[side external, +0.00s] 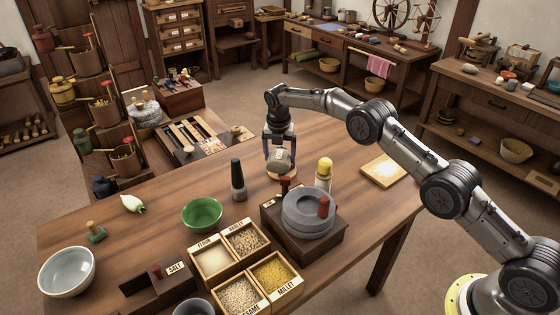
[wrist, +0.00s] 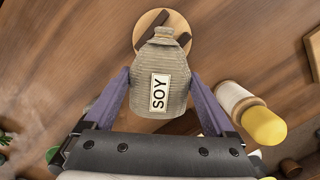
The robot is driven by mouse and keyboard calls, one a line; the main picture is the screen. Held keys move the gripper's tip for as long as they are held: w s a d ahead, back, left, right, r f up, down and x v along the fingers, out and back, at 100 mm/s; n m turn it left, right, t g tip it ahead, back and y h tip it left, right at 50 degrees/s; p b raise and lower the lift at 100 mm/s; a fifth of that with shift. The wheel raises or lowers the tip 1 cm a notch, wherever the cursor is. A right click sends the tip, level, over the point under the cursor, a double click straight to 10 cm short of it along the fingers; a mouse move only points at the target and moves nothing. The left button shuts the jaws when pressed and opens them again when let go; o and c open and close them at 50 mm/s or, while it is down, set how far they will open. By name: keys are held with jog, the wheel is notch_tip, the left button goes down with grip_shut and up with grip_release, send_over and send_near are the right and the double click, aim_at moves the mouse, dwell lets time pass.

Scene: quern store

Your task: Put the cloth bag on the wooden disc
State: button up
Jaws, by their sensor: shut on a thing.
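The cloth bag (side external: 281,163) is grey-beige with a tied neck, and in the wrist view the bag (wrist: 160,82) shows a white SOY label. My gripper (side external: 279,156) is shut on it, one purple-grey finger on each side. I cannot tell whether the bag touches the disc.
A yellow-capped bottle (side external: 324,175) stands close to the right of the disc. A dark pepper mill (side external: 238,180) is to the left, and a stone quern (side external: 308,215) in front. A green bowl (side external: 202,214) and grain boxes (side external: 268,270) are nearer the front. A square board (side external: 384,170) lies at right.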

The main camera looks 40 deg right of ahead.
jog(key=shift+f, duration=1.1)
jog(key=shift+f, duration=0.1)
jog(key=o, duration=1.3)
jog(key=shift+f, duration=0.1)
jog(key=shift+o, duration=0.2)
